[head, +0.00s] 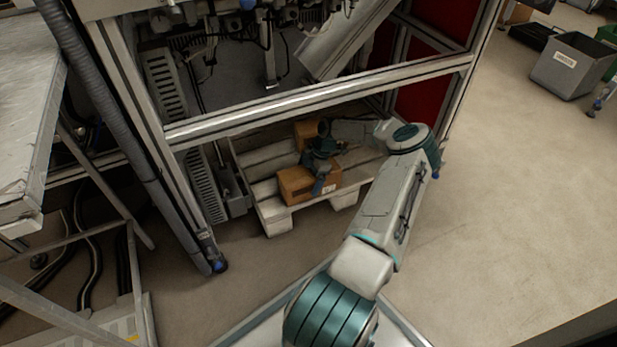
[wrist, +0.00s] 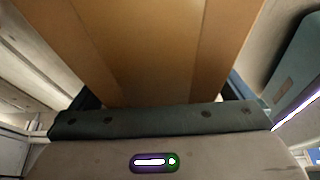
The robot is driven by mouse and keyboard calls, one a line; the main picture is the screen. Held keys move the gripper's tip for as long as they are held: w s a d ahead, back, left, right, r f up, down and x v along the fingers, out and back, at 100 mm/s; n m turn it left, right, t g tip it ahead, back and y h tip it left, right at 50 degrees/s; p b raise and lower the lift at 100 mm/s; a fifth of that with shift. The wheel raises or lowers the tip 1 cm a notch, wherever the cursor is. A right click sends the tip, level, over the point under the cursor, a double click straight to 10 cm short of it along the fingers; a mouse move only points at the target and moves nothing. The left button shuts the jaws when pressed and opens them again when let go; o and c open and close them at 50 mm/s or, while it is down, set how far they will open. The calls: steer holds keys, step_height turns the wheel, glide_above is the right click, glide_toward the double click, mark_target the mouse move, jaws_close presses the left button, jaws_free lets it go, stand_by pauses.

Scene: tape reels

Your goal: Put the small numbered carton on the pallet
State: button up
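A small brown carton (head: 296,187) with a pale label is at the front of the wooden pallet (head: 273,212), inside the machine frame. Its underside is hidden, so I cannot tell whether it rests on the boards or is just above them. My gripper (head: 321,184) reaches down over it, with a dark finger against its near side. In the wrist view the carton (wrist: 150,45) fills the space between the two fingers (wrist: 160,95), close against both. The number on the label is too small to read.
A second brown carton (head: 304,130) stands further back on the pallet, behind my gripper. A metal frame crossbar (head: 320,98) runs above the pallet, and a post (head: 150,150) stands at its left. A grey bin (head: 572,66) is far right.

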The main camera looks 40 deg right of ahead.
steer(key=p+v, duration=0.3)
steer(key=v, duration=0.3)
steer(key=s+d+p, duration=0.1)
steer(key=s+d, duration=0.1)
steer(key=d, duration=0.9)
steer(key=shift+s+d+f+p, duration=0.2)
steer(key=shift+s+f+p, duration=0.15)
steer(key=shift+f, duration=0.05)
